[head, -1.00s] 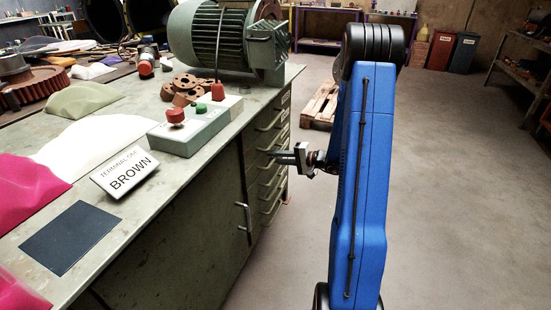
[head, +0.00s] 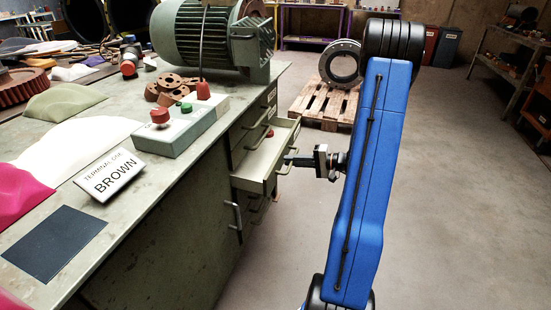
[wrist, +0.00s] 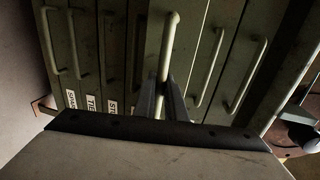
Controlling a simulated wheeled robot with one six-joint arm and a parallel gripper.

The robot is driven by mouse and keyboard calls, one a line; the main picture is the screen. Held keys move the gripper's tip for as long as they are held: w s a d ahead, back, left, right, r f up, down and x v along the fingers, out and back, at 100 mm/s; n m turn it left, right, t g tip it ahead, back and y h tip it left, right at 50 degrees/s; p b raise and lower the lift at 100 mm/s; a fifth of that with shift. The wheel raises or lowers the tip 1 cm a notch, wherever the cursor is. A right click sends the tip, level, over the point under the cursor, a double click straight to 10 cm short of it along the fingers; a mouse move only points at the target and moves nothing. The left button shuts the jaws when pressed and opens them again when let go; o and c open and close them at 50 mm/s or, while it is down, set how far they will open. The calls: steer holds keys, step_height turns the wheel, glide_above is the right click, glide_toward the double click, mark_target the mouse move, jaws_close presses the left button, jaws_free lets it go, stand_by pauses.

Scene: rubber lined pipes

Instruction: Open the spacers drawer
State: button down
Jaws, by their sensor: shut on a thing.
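One drawer (head: 262,160) of the green workbench stands pulled out in the head view, below closed drawers near the bench's right end. My gripper (head: 290,160) is at its front, shut on the drawer handle (wrist: 170,35). The wrist view shows this handle upright between my fingers (wrist: 163,98). Beside it on the left are closed drawers with labels, one starting "SPA" (wrist: 70,98), one "TIE" (wrist: 92,105) and one "ST" (wrist: 111,105). The label of the held drawer is not readable, so I cannot tell its name.
A button box (head: 180,128), a sign reading BROWN (head: 108,175) and a motor (head: 205,38) stand on the bench top. A pallet (head: 318,103) with a dark ring (head: 341,64) lies behind my arm. The floor on the right (head: 460,200) is clear.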

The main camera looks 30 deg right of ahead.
steer(key=f+v, duration=0.3)
steer(key=v, duration=1.4)
steer(key=shift+s+d, duration=0.35)
steer(key=shift+s, duration=0.1)
steer(key=shift+f, duration=0.1)
steer(key=c, duration=2.1)
jaws_free()
steer(key=v, duration=1.7)
steer(key=shift+s, duration=0.2)
